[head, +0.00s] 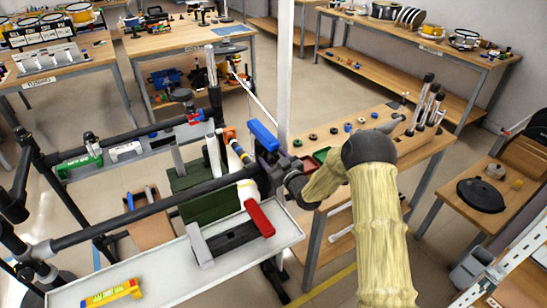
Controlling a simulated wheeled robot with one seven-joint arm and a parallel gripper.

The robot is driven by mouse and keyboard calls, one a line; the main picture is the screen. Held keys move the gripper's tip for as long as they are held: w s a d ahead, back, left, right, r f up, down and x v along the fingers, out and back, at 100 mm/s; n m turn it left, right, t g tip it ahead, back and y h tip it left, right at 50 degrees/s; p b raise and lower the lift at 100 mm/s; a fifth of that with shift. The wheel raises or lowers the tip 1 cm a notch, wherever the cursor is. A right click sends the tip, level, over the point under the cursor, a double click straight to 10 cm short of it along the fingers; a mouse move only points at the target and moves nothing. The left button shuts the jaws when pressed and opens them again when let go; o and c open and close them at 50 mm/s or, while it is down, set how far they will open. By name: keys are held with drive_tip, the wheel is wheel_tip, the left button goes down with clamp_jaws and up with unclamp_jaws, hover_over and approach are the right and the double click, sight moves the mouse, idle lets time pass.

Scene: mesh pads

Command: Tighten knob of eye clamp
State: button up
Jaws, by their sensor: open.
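My gripper (272,166) is at the end of my arm, which has a pale yellow cover, and it is small and dark in the head view. It is beside the right end of a black tube rack (140,212). A blue block (263,135) shows just above it, and I cannot tell whether they touch. The gripper is open, with nothing clearly held. I cannot pick out the eye clamp or its knob for certain.
A white post (284,70) stands behind my gripper. A wooden bench (420,150) with small knobs and upright tools is to the right.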

drive_tip(key=c, duration=1)
drive_tip(key=shift+f, duration=0.1)
drive_tip(key=shift+f+m+b, duration=0.15)
drive_tip(key=shift+m+b, duration=0.75)
drive_tip(key=shift+m, duration=0.1)
drive_tip(key=shift+r+m+b, duration=0.2)
drive_tip(key=shift+m+b, duration=0.35)
drive_tip(key=shift+m, duration=0.85)
drive_tip(key=o, duration=1)
drive_tip(key=shift+d, duration=0.1)
